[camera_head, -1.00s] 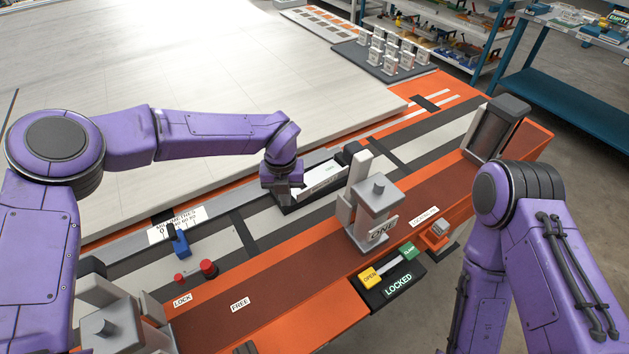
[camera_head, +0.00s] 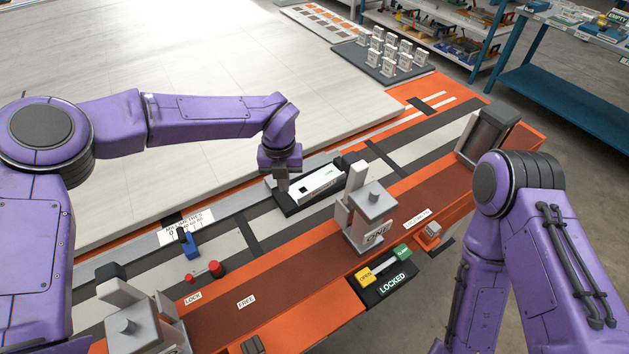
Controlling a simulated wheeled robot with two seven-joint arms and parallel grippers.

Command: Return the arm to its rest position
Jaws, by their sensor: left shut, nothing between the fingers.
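My left arm (camera_head: 205,117) comes in from the left and reaches over the panel jig. My left gripper (camera_head: 283,184) points down at the left end of a white block (camera_head: 318,184) in a dark tray. It is shut with nothing between its fingers; I cannot tell whether its tips touch the block or tray. My right arm (camera_head: 540,235) hangs at the right, and its gripper is out of view. The panel jig (camera_head: 300,315) is an orange and brown bench running diagonally.
A grey clamp block (camera_head: 370,215) stands right of the left gripper, near a LOCKED sign (camera_head: 391,284). Red knobs (camera_head: 215,269) and a blue lever (camera_head: 189,243) are at the left. A large pale panel (camera_head: 230,55) lies behind. Shelves (camera_head: 450,35) stand at the back right.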

